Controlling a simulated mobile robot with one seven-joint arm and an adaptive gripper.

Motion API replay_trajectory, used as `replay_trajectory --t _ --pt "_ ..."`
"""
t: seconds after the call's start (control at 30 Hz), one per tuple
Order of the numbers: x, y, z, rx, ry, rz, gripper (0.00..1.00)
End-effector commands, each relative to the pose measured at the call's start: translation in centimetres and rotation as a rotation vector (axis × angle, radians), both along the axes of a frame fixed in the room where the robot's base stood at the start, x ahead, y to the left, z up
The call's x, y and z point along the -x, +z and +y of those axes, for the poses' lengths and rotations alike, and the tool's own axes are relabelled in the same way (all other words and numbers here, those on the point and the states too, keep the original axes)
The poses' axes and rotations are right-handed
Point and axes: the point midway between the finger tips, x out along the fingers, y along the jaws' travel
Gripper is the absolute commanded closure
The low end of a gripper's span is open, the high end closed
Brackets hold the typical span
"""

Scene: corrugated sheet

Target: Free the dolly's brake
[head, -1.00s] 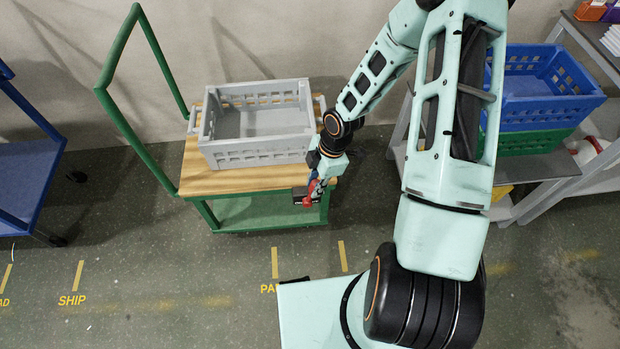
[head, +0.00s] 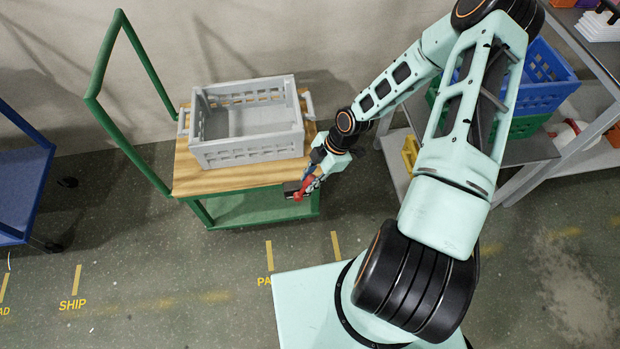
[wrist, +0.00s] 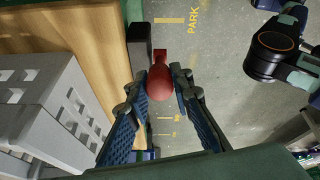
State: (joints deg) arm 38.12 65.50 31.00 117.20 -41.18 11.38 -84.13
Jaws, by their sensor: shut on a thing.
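The dolly (head: 185,178) has a wooden top and green frame and stands by the wall. Its red brake handle (head: 308,186) sits by a dark block (head: 291,190) at the deck's front right edge. In the wrist view the red handle's rounded end (wrist: 160,82) lies between the blue-padded fingers, in front of the dark block (wrist: 140,46). My gripper (head: 314,178) is shut on the handle; it also shows in the wrist view (wrist: 165,78). The fingers hide part of the handle.
A grey crate (head: 247,157) rests on the dolly, left of my gripper. A green push bar (head: 94,82) rises at the dolly's left. A blue cart (head: 22,185) stands far left. A shelf (head: 530,150) with crates is at right. The front floor is open.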

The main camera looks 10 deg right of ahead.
Motion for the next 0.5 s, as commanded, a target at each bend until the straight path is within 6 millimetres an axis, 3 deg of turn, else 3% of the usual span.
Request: replay_trajectory --t 0.1,0.13,0.27,0.5 --pt "-0.04 -0.02 -0.08 0.001 -0.001 -0.001 1.00" --pt "-0.03 -0.02 -0.08 0.001 -0.001 -0.001 0.78" --pt "-0.03 -0.02 -0.08 0.001 -0.001 0.000 0.63" --pt "-0.01 -0.03 -0.07 0.001 -0.001 0.000 0.62"
